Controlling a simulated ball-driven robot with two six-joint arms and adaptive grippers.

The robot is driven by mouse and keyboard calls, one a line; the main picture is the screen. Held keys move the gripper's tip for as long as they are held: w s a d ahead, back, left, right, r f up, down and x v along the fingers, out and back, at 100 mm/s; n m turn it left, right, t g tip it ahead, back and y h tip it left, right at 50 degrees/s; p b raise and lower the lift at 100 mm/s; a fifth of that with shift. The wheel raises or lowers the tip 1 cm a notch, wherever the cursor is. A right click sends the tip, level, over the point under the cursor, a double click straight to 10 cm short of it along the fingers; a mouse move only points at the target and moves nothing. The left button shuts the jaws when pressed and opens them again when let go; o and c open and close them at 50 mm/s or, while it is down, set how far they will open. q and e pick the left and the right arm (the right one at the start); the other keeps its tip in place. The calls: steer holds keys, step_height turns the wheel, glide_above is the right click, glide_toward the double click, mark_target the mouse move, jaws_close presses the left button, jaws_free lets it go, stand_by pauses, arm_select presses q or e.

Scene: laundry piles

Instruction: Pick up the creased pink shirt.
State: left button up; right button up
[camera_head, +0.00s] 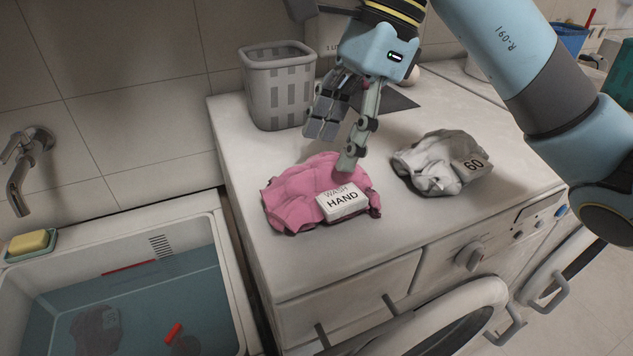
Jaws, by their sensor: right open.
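The creased pink shirt (292,195) lies crumpled on top of the white washing machine. A white tag reading "WASH HAND" (342,201) rests on its front right part. My right gripper (335,148) points down at the shirt's back edge, its fingers apart with nothing between them. One fingertip overlaps the shirt's upper right edge in the picture; I cannot tell if it touches. My left gripper is not in view.
A crumpled grey garment (432,160) with a "60" tag lies right of the shirt. A grey basket (280,88) stands behind. A water-filled sink (130,290) is at the left, with yellow soap (29,242) on its rim. The machine top (400,222) before the garments is clear.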

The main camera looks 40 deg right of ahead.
mark_target(320, 165)
steer(key=a+f, duration=0.2)
steer(key=shift+w+a+f+p, duration=0.15)
steer(key=shift+f+p, duration=0.15)
steer(key=shift+f, duration=0.25)
steer(key=shift+c, duration=0.4)
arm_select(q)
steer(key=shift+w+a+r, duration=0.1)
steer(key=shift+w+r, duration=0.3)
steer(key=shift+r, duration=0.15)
arm_select(e)
jaws_close()
